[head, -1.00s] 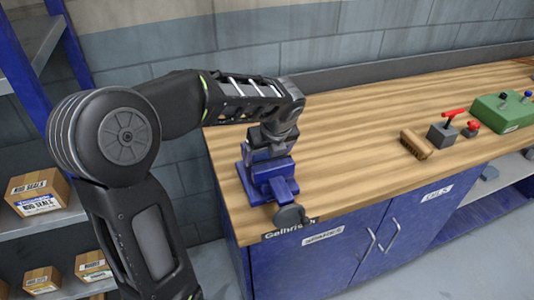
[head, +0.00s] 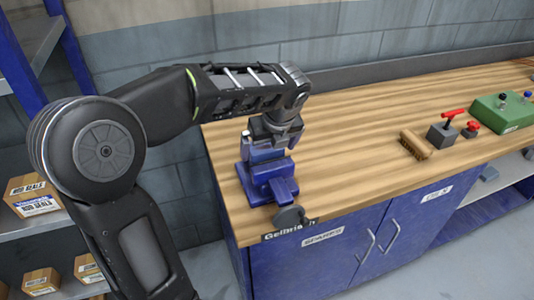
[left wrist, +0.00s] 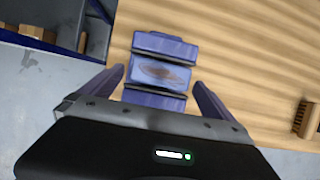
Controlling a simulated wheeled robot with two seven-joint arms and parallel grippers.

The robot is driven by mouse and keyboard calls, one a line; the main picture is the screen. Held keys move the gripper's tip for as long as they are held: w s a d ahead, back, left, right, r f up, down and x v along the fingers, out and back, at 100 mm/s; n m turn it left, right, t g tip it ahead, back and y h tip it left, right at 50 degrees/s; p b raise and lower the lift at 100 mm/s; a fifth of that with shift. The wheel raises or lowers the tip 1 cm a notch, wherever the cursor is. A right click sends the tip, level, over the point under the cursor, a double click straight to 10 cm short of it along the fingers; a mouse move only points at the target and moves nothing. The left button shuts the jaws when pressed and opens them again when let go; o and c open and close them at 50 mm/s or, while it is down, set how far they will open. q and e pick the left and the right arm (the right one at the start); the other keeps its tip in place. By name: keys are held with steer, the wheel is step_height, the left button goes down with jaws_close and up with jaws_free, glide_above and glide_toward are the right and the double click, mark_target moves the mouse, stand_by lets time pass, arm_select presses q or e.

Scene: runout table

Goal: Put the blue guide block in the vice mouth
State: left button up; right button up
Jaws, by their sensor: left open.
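The blue vice (head: 268,182) is at the near left corner of the wooden bench in the head view. In the left wrist view its blue jaws (left wrist: 165,45) lie across the picture. A lighter blue piece with a brownish patch, which looks like the guide block (left wrist: 158,76), sits between the jaws, bounded by dark strips. My left gripper (head: 272,135) is above the vice, pointing down. In the left wrist view its fingers (left wrist: 158,78) are spread to either side of the block, with gaps showing. The block's underside is hidden.
On the bench (head: 350,130) to the right are a wooden brush (head: 415,144), a grey box with a red lever (head: 442,135), a red knob (head: 471,128) and a green box (head: 503,112). The bench between vice and brush is clear. Shelves with cartons stand at left.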

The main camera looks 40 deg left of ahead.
arm_select(q)
steer(key=v, duration=0.7)
steer(key=shift+r, duration=0.35)
